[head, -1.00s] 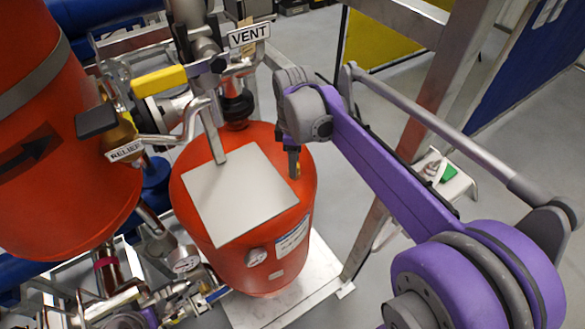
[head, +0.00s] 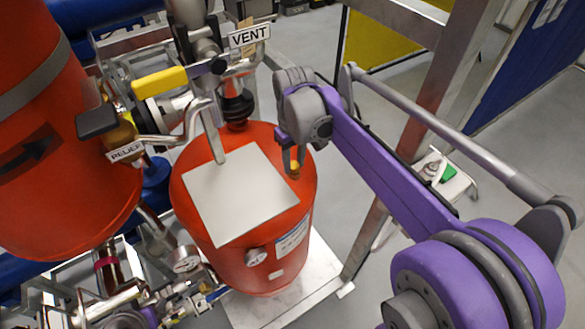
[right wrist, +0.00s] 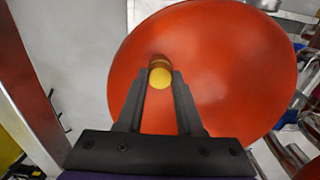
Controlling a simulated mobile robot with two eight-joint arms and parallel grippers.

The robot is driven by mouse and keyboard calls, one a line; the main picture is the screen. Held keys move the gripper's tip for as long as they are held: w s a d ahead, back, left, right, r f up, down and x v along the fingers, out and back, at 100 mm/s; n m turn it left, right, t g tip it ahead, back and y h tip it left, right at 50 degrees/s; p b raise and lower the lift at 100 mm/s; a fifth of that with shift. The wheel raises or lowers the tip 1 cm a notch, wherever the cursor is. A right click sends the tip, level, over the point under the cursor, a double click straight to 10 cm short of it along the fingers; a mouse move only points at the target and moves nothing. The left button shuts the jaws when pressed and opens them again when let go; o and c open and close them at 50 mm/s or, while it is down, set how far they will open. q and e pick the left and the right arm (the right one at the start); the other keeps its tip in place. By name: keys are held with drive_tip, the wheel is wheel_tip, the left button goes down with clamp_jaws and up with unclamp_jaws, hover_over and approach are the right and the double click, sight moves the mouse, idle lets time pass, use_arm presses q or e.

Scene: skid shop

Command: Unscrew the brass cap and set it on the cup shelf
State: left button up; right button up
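The brass cap shows as a small yellow round top (right wrist: 160,78) with a brown-copper part behind it, on the orange tank (right wrist: 225,75) in the right wrist view. My right gripper (right wrist: 160,74) has one finger on each side of the cap, with the tips at its edges. I cannot tell whether they press on it. In the head view the right gripper (head: 294,160) points down at the tank's right side, with the yellow cap (head: 295,169) between its fingers. My left gripper is not in view. I cannot make out the cup shelf.
A grey square plate (head: 240,195) lies on the tank top, left of the gripper. A VENT-labelled pipe assembly (head: 249,36) with a yellow handle (head: 160,81) stands behind it. A metal post (head: 425,105) rises to the right. A second orange tank (head: 60,190) is at left.

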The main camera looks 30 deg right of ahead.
sight(294, 165)
drive_tip(key=shift+c, duration=1.2)
drive_tip(key=shift+n, duration=1.2)
drive_tip(key=shift+r+p, duration=1.25)
drive_tip(key=shift+r, duration=1.3)
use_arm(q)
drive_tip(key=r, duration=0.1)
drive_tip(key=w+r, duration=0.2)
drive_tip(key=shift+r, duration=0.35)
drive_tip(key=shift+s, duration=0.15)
